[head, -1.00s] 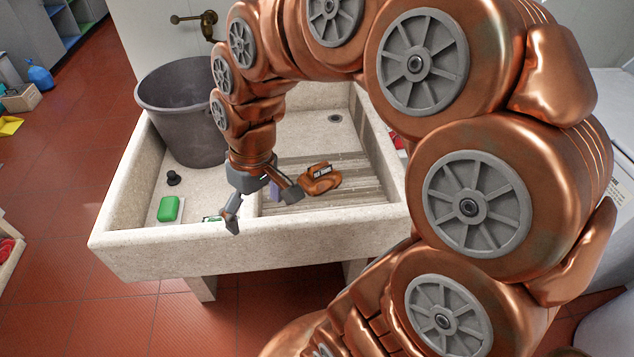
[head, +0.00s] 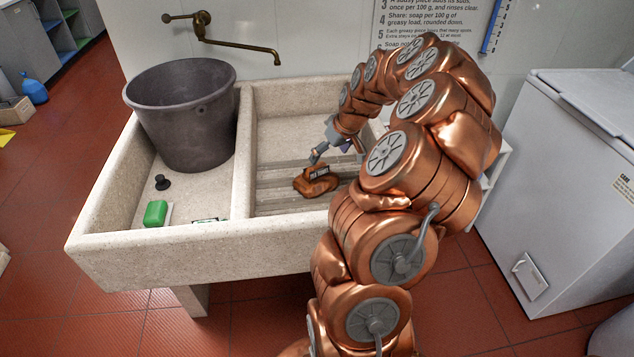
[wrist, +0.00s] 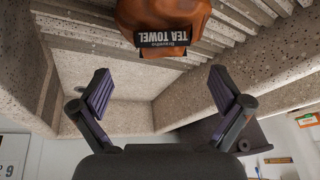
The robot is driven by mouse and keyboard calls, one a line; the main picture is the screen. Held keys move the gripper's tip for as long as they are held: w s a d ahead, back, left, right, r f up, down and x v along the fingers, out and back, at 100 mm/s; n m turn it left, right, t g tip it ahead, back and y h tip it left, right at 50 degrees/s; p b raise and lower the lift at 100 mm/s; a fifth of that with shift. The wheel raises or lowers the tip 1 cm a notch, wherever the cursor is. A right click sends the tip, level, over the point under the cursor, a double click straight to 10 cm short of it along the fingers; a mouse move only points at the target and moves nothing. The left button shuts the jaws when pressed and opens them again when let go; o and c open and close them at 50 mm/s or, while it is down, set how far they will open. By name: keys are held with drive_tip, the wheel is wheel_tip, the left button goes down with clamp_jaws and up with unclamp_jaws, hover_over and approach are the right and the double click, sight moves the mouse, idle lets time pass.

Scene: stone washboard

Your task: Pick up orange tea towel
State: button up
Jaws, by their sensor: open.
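The orange-brown tea towel (head: 312,185) lies bunched on the ribbed washboard slope in the right basin of the stone sink. Its dark label reads "TEA TOWEL", and the towel (wrist: 165,14) shows at the top edge of the wrist view, partly cut off. My gripper (head: 322,152) is above and just behind the towel in the head view, close to it. In the wrist view the gripper (wrist: 160,98) has its two fingers wide apart with nothing between them. The towel lies beyond the fingertips, and I see no contact.
The stone sink (head: 180,245) has raised walls and a divider. A grey bucket (head: 185,115), a black plug (head: 162,182) and green soap (head: 155,213) are in the left basin. A brass tap (head: 235,45) is on the wall. A white chest (head: 550,150) stands at right.

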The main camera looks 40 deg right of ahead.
sight(318, 166)
drive_tip(key=shift+x, duration=1.25)
drive_tip(key=shift+w+a+f+p, duration=0.15)
drive_tip(key=shift+w+f+p, duration=0.5)
drive_tip(key=shift+f+p, duration=0.15)
drive_tip(key=shift+p+x, duration=0.35)
drive_tip(key=shift+x, duration=1.25)
drive_tip(key=shift+w, duration=0.1)
drive_tip(key=shift+c, duration=0.3)
drive_tip(key=c, duration=1.2)
drive_tip(key=shift+r+b, duration=1.1)
drive_tip(key=shift+r, duration=3.95)
